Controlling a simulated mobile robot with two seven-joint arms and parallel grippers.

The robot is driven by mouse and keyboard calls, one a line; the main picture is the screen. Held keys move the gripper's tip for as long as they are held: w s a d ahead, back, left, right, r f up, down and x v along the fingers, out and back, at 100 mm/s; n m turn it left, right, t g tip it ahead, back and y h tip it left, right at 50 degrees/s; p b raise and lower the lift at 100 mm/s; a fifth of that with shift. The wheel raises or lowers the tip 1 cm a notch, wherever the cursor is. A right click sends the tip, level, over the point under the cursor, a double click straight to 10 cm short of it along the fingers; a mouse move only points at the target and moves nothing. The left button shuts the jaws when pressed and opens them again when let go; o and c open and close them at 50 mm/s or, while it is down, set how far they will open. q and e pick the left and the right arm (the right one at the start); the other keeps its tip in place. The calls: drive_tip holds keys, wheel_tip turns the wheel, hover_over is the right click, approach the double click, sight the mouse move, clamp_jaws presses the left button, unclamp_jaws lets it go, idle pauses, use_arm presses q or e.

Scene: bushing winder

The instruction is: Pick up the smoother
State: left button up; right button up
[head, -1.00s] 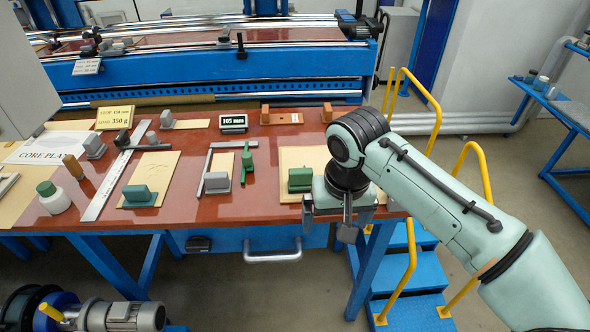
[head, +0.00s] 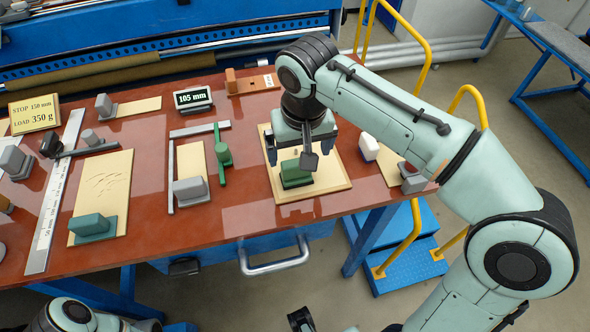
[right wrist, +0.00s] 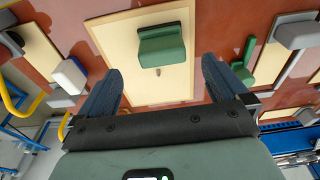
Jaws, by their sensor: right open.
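A green block-shaped hand tool (head: 296,174), which looks like the smoother, sits on a cream board (head: 330,180) at the right part of the red table. It also shows in the right wrist view (right wrist: 162,45), just beyond my fingertips and between their lines. My right gripper (head: 300,152) is open and empty, over the far side of the green tool, and partly hides it in the head view. In the right wrist view its two dark fingers (right wrist: 161,72) stand apart, with bare board between them. I cannot make out my left gripper.
A similar grey-green tool (head: 91,227) sits on a creased sheet at the left. A grey block (head: 190,190) and green bar tool (head: 222,150) lie left of the board. A white block (head: 369,146) stands close on its right. A display (head: 193,98) stands behind.

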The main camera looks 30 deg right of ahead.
sight(296, 162)
drive_tip(key=f, duration=0.3)
drive_tip(key=shift+w, duration=0.3)
drive_tip(key=f, duration=0.1)
drive_tip(key=f+b, duration=0.1)
drive_tip(key=f, duration=0.3)
drive_tip(key=shift+w, duration=0.4)
drive_tip(key=c, duration=1.1)
drive_tip(key=shift+r, duration=0.1)
